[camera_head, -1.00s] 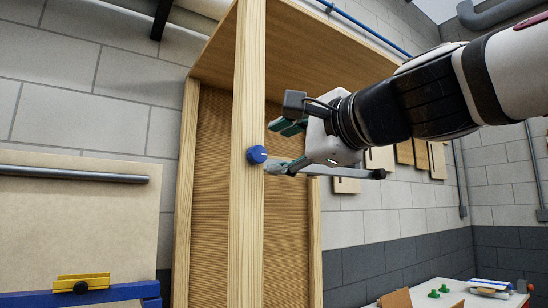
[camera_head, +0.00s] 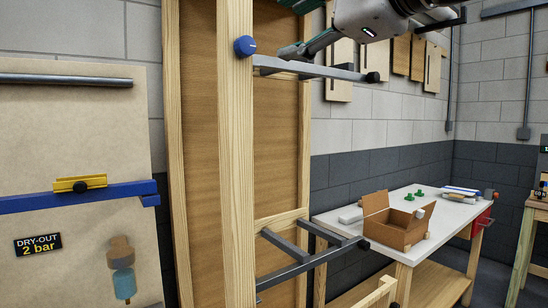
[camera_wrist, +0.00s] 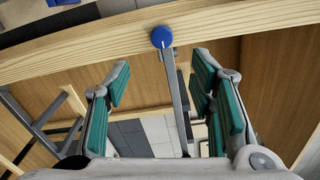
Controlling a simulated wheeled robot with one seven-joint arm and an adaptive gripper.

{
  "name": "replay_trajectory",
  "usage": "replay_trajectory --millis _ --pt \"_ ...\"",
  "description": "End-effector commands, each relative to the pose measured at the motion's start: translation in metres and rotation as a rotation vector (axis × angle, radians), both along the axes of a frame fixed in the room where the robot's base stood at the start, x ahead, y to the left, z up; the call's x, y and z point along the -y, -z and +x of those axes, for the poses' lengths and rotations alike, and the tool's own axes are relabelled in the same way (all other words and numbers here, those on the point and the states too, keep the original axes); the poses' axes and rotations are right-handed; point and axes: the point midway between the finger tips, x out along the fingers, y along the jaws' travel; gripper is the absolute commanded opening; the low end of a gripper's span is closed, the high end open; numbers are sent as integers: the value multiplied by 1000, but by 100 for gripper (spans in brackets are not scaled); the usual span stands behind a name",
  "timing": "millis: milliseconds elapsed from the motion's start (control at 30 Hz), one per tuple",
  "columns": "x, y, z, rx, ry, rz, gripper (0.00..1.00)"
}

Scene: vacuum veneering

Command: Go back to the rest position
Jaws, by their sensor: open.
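My gripper (camera_head: 312,46) is at the top of the head view, in front of the wooden frame and just above a grey metal bar. In the wrist view my gripper (camera_wrist: 160,100) shows its two green-padded fingers spread wide, with nothing held between them. A blue knob (camera_head: 245,46) with a white mark sits on the front wooden post (camera_head: 236,160). The knob also shows in the wrist view (camera_wrist: 161,37), ahead of the fingertips and apart from them. The grey bar (camera_head: 320,70) runs out from the post beside the knob.
Lower grey bars (camera_head: 310,265) stick out of the wooden frame. A white-topped table (camera_head: 465,207) with an open cardboard box (camera_head: 395,228) stands to the right. A board with a blue rail (camera_head: 40,202) and a "DRY-OUT 2 bar" label (camera_head: 38,245) is at left. Panels (camera_head: 401,54) hang on the wall.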

Motion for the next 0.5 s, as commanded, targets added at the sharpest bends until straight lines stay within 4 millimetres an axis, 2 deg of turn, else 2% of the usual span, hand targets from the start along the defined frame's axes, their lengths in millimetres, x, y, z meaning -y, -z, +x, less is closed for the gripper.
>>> replay_trajectory --millis 67,167,267,300,367,500 --pt "1 11 -2 -3 0 -52 50" --pt "5 46 -9 -17 -6 -214 50" --pt "17 103 -23 -44 -36 -469 50" --pt "23 129 -31 -61 -57 -581 50" --pt "35 166 -45 -89 -98 -744 50" --pt "70 247 -87 -167 -228 -1093 50"
